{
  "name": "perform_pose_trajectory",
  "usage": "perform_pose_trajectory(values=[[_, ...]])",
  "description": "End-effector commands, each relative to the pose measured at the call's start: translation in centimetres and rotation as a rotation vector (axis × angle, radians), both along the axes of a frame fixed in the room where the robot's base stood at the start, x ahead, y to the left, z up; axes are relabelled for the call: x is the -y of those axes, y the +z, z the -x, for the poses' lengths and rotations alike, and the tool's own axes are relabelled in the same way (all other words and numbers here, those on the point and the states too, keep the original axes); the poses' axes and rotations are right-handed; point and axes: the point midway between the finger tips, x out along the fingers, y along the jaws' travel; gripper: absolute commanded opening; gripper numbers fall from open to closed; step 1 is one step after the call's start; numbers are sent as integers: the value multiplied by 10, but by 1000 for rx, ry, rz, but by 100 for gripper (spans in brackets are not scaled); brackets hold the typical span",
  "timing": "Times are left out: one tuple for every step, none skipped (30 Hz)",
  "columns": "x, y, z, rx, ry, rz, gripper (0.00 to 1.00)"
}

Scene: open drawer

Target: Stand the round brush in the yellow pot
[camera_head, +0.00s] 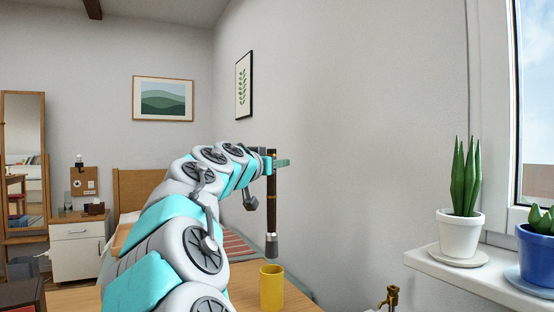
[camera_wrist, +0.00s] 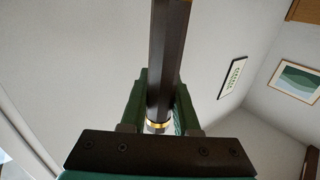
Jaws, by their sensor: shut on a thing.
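The round brush (camera_head: 271,207) hangs upright in the head view, a long dark shaft with a grey lower end. My gripper (camera_head: 279,163) is shut on it near its upper part. In the wrist view the brush's dark shaft (camera_wrist: 168,55) with a gold band runs between the green fingers of my gripper (camera_wrist: 160,105). The yellow pot (camera_head: 271,290) stands upright on the wooden table. In the picture the brush's lower end is just above the pot's rim, with a small gap. Their difference in depth is hard to tell.
The table (camera_head: 240,299) is partly hidden behind my arm. A window sill (camera_head: 470,279) on the right bears a white-potted plant (camera_head: 461,233) and a blue-potted plant (camera_head: 537,252). A small brass object (camera_head: 392,298) shows at the bottom right. The wall is close behind the pot.

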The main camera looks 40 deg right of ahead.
Motion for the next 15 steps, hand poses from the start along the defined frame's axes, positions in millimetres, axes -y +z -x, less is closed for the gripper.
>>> perform_pose_trajectory(values=[[0,-5,0,-2,-1,1,0],[0,-7,0,-2,-1,0,0],[0,-10,0,-2,-2,0,0],[0,-13,1,-3,-3,-1,0],[0,-15,1,-2,-3,-1,0],[1,-19,1,-2,-4,-2,0],[1,-23,1,-2,-3,-2,0],[1,-25,1,-1,-3,-3,0],[1,-28,0,-1,-2,-2,0],[1,-30,0,-1,-2,-2,0],[1,-32,0,-1,-2,-2,0],[1,-35,0,-1,-2,-2,0],[1,-37,0,-1,-2,-2,0],[1,-39,0,-1,-1,-2,0],[1,-42,0,-1,-1,-2,0]])
